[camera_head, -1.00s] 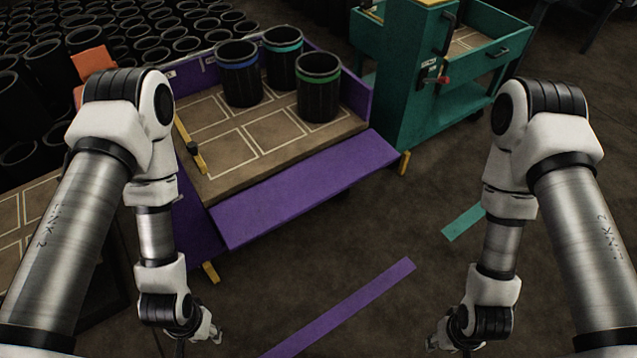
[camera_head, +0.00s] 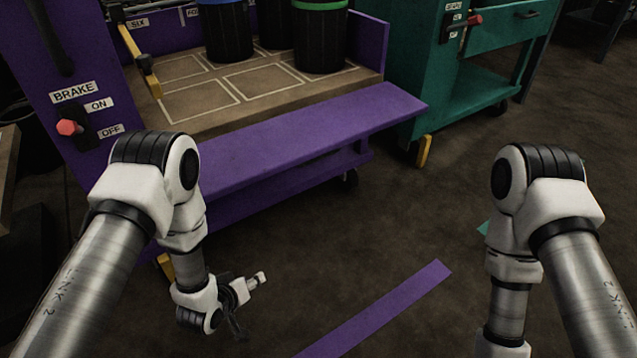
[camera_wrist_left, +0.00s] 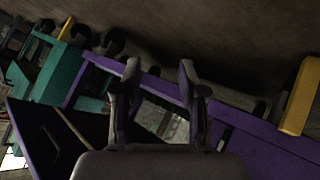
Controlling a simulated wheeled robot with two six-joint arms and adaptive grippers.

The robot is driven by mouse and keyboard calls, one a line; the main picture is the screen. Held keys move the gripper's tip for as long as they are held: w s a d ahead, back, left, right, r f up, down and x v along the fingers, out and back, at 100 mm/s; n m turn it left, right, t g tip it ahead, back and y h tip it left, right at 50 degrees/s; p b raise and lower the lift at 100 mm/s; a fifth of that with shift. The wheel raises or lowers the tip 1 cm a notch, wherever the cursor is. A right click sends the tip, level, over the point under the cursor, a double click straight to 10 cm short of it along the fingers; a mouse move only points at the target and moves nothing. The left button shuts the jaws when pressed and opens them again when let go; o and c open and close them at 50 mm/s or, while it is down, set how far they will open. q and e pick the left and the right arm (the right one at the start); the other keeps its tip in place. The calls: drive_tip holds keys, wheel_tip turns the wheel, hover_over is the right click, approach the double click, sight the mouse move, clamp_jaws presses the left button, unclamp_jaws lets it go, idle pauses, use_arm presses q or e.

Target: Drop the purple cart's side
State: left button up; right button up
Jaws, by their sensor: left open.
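The purple cart (camera_head: 240,213) stands ahead and to the left, its brown bed (camera_head: 200,98) marked with pale squares. Its purple side panel (camera_head: 310,135) is folded outward along the near edge of the bed; its exact angle is hard to tell. A yellow latch bar (camera_head: 148,72) is at the bed's left end. My left gripper (camera_head: 250,287) is open and empty, low in front of the cart and apart from the panel. The left wrist view shows its two spread fingers (camera_wrist_left: 160,85) with purple cart parts behind. My right gripper is out of view.
Several black sleeves (camera_head: 228,35) with coloured bands stand on the bed. The cart's end post has a brake lever with a red knob (camera_head: 67,127). A teal cart (camera_head: 415,75) stands at the right. A purple floor stripe (camera_head: 385,308) crosses open dark floor.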

use_arm(q)
drive_tip(key=w+d+r+n+t+h, duration=0.1)
drive_tip(key=w+d+r+t+h, duration=0.45)
drive_tip(key=w+r, duration=0.65)
drive_tip(key=t+h, duration=0.2)
drive_tip(key=h, duration=0.2)
approach(318, 160)
drive_tip(key=w+d, duration=0.2)
drive_tip(key=w, duration=0.1)
drive_tip(key=shift+y, duration=0.25)
drive_tip(key=b+x, duration=0.2)
drive_tip(key=x, duration=0.1)
drive_tip(key=b+x, duration=0.2)
drive_tip(key=x, duration=0.1)
drive_tip(key=shift+w+d+r, duration=0.1)
drive_tip(key=shift+w+r, duration=0.1)
drive_tip(key=shift+r, duration=0.05)
drive_tip(key=shift+w+d+r, duration=0.1)
drive_tip(key=shift+w+r, duration=0.1)
drive_tip(key=shift+w, duration=0.05)
drive_tip(key=shift+r, duration=0.1)
clamp_jaws()
